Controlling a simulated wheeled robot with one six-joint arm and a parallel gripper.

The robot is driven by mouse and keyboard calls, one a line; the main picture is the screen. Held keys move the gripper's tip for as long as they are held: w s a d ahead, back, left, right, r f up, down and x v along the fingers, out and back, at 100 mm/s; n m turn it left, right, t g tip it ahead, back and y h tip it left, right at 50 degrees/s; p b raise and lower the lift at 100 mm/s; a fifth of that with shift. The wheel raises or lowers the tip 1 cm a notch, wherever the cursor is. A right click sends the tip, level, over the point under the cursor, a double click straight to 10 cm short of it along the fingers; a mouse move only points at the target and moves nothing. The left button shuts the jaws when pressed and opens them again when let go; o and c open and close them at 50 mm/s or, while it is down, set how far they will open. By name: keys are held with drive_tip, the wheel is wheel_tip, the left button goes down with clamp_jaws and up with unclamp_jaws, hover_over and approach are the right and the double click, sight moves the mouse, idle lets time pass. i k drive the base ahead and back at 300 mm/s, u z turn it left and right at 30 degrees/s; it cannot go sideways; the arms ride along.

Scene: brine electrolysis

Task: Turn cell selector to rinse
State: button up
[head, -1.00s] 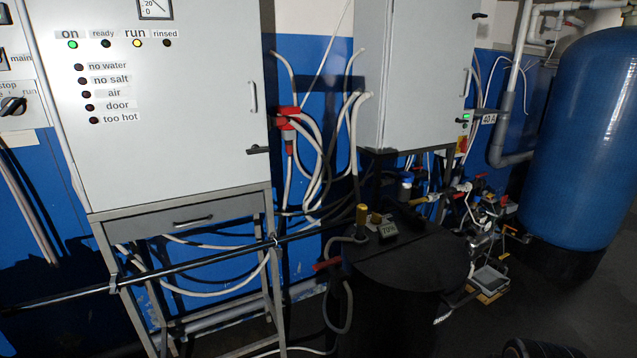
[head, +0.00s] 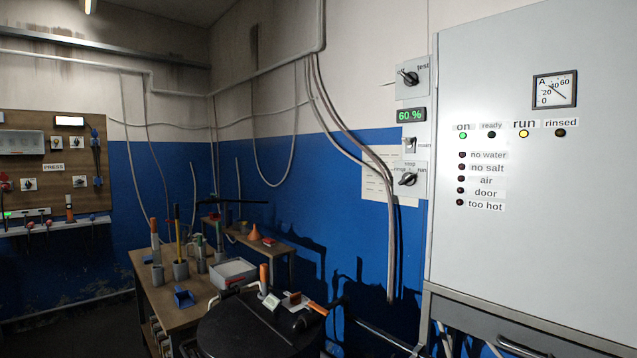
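The cell selector (head: 407,180) is a black rotary knob on a small grey plate on the wall, just left of the big grey cabinet (head: 535,200). On the cabinet the green "on" lamp (head: 463,135) and the yellow "run" lamp (head: 525,134) are lit. The "rinsed" lamp (head: 560,133) is dark. My gripper is not in view.
A cluttered workbench (head: 160,300) stands left, before a switch board (head: 55,160).

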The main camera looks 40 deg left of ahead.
sight(408, 179)
drive_tip(key=u, duration=0.95)
drive_tip(key=i, duration=1.1)
drive_tip(key=u, duration=0.6)
